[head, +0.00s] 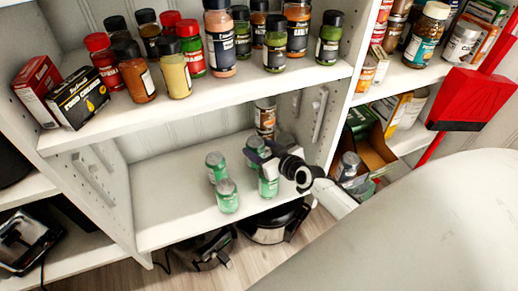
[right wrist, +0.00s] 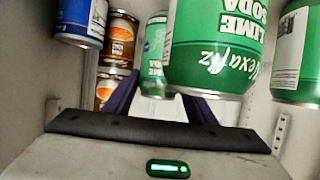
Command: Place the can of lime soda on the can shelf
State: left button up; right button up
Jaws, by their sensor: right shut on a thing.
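My right gripper (head: 257,156) reaches into the lower shelf from the right. Its dark fingers, also in the right wrist view (right wrist: 162,105), are shut on a green can (head: 255,144), which shows between them in the right wrist view (right wrist: 155,60). A lime soda can (right wrist: 220,45) with its label upside down looms close to that camera and overlaps one finger. Other green cans stand on the can shelf (head: 160,192): one (head: 268,186) just below the gripper, two (head: 216,168) (head: 227,197) to its left. The held can's base is hidden. My left gripper is not in view.
Stacked brown cans (head: 265,117) stand at the back of the shelf, with a blue can (right wrist: 80,22) near them. A pegged side wall (head: 322,110) bounds the right. The shelf's left part is bare. Spice jars (head: 220,40) fill the shelf above.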

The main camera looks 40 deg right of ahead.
jog(key=shift+f+b, duration=0.5)
jog(key=o, duration=1.3)
jog(key=shift+r+p, duration=0.45)
jog(key=shift+p, duration=0.05)
jog(key=p+v, duration=0.3)
jog(key=v, duration=0.8)
jog(key=shift+s+r, duration=0.2)
jog(key=shift+r, duration=0.05)
jog(key=s+a+f+g+y, duration=0.1)
jog(key=s+a, duration=0.4)
jog(key=a, duration=0.2)
jog(key=s+a+f+n+g+y, duration=0.1)
jog(key=s+a+f+g, duration=0.1)
jog(key=s+a, duration=0.3)
jog(key=s+a+f+n+g, duration=0.1)
jog(key=s+a, duration=0.5)
jog(key=a, duration=0.3)
jog(key=shift+a+f+g+y, duration=0.2)
jog(key=shift+f+g+y, duration=0.15)
jog(key=shift+g+y, duration=0.05)
jog(key=shift+p, duration=0.3)
